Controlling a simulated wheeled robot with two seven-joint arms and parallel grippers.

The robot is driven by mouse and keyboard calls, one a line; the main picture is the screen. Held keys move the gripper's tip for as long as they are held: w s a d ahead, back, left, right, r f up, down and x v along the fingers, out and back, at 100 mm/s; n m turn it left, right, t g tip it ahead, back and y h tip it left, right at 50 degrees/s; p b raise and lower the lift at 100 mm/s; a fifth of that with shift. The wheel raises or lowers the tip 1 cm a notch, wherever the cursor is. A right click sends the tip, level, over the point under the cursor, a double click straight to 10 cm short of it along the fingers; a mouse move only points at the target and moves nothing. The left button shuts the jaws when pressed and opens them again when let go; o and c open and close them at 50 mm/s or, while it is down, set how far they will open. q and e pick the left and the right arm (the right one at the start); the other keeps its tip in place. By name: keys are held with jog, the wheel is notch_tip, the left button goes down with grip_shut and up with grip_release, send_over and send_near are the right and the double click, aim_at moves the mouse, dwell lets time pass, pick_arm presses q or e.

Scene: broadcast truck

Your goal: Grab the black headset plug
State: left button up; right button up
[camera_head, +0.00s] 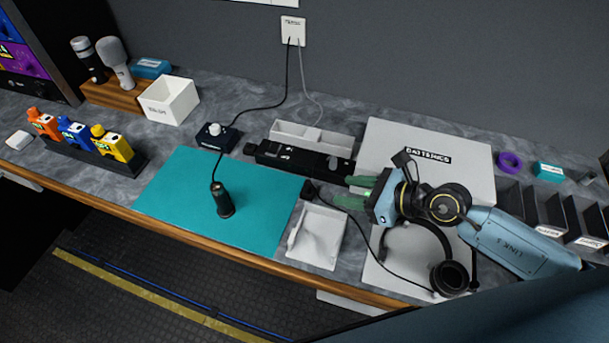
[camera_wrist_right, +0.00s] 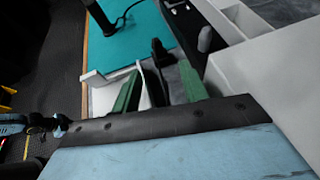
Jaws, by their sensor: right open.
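The black headset plug (camera_head: 308,189) lies on the grey counter, just right of the teal mat. Its thin black cable runs right to the black headset (camera_head: 450,277). My right gripper (camera_head: 343,190) comes in from the right, with its two green fingers spread and empty, pointing at the plug. The plug is a short way beyond the fingertips. In the right wrist view, the plug (camera_wrist_right: 158,50) shows ahead of the open fingers (camera_wrist_right: 160,72), roughly in line with the gap between them. My left gripper does not show.
A white tray (camera_head: 298,253) stands close in front of the plug. A black case (camera_head: 285,156) lies behind it, and a large white box (camera_head: 383,136) stands behind the gripper.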

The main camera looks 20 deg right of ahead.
aim_at(311, 184)
jog(key=x, duration=0.5)
jog(key=shift+a, duration=0.35)
jog(key=shift+w+a+f, duration=0.25)
jog(key=shift+w+a, duration=0.5)
jog(key=x, duration=0.2)
jog(key=shift+w+a+f, duration=0.1)
jog(key=shift+w+a, duration=0.15)
jog(key=shift+w, duration=0.1)
jog(key=shift+w+a+f, duration=0.2)
jog(key=shift+w+a, duration=0.05)
jog(key=shift+a, duration=0.05)
grip_shut()
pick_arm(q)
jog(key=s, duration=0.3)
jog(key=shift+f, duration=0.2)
